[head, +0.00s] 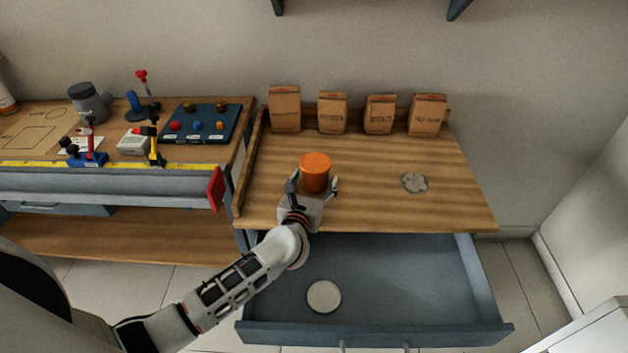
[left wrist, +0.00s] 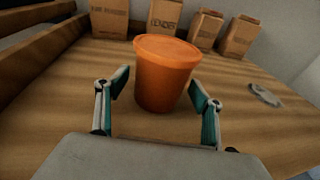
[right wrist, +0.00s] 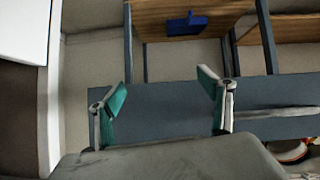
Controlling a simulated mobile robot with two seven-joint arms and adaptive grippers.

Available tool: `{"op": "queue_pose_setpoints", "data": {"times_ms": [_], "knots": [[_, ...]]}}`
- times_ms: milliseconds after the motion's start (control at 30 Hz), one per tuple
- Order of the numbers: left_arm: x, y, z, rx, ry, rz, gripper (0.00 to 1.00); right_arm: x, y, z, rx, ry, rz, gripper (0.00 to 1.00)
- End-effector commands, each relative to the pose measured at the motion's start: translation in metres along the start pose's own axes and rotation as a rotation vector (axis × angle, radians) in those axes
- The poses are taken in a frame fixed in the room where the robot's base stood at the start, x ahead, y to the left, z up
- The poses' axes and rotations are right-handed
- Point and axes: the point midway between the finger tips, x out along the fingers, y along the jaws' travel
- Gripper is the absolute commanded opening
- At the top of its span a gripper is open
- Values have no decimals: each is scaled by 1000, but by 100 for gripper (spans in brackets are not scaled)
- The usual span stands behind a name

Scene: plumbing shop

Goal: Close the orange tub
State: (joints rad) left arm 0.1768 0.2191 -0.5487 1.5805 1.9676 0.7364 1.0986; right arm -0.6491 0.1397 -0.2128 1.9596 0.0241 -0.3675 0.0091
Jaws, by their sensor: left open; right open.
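The orange tub (head: 315,173) stands upright on the wooden bench top. In the left wrist view the tub (left wrist: 165,75) shows a rimmed orange top; I cannot tell whether this is a cover or the inside. My left gripper (head: 313,188) is open at the tub's near side, with its fingertips (left wrist: 160,88) left and right of it and gaps showing. A pale round disc (head: 323,297), possibly a lid, lies flat in the open drawer below. My right gripper (right wrist: 163,82) is open and empty in the right wrist view, and is not seen in the head view.
The grey drawer (head: 400,280) is pulled out under the bench top (head: 385,205). Several brown paper bags (head: 285,108) stand along the back. A grey flat piece (head: 414,182) lies right of the tub. A tool bench with a blue panel (head: 200,123) stands at left.

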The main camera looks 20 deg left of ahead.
Motion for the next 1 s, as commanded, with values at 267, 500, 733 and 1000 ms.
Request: {"op": "queue_pose_setpoints", "data": {"times_ms": [267,500,733,1000], "knots": [[-42,0,2,-1,1,-2,67,-3,2,-6,-1,4,1,79],[-90,0,1,0,1,-1,67,-3,2,-8,-1,6,2,79],[-116,0,2,-1,0,-1,67,-3,2,-8,-1,6,2,79],[-120,0,3,1,-1,0,67,-3,2,-8,-1,7,2,79]]}}
